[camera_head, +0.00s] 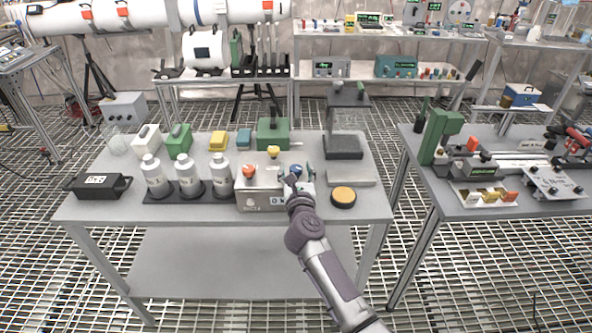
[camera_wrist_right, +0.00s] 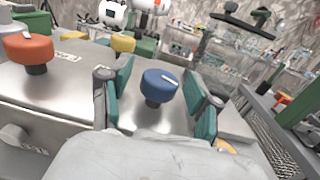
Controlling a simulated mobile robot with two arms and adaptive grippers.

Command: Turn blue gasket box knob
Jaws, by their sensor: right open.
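The gasket box (camera_head: 255,190) is a metal box at the front middle of the table in the head view. It carries an orange knob (camera_head: 249,172), a yellow knob (camera_head: 273,152) and a blue knob (camera_head: 296,170). In the right wrist view the blue knob (camera_wrist_right: 160,86) has a white mark on top and stands on a short dark stem. My right gripper (camera_wrist_right: 160,92) is open, with one teal-padded finger on each side of the blue knob and gaps to both. The orange knob (camera_wrist_right: 29,47) is at the left there. My left gripper is not in view.
Grey bottles (camera_head: 187,176) stand in a dark rack left of the box. A round yellow-topped puck (camera_head: 343,197) and a flat grey plate (camera_head: 350,177) lie to its right. A green block (camera_head: 272,134) stands behind. A black case (camera_head: 99,186) is at the far left.

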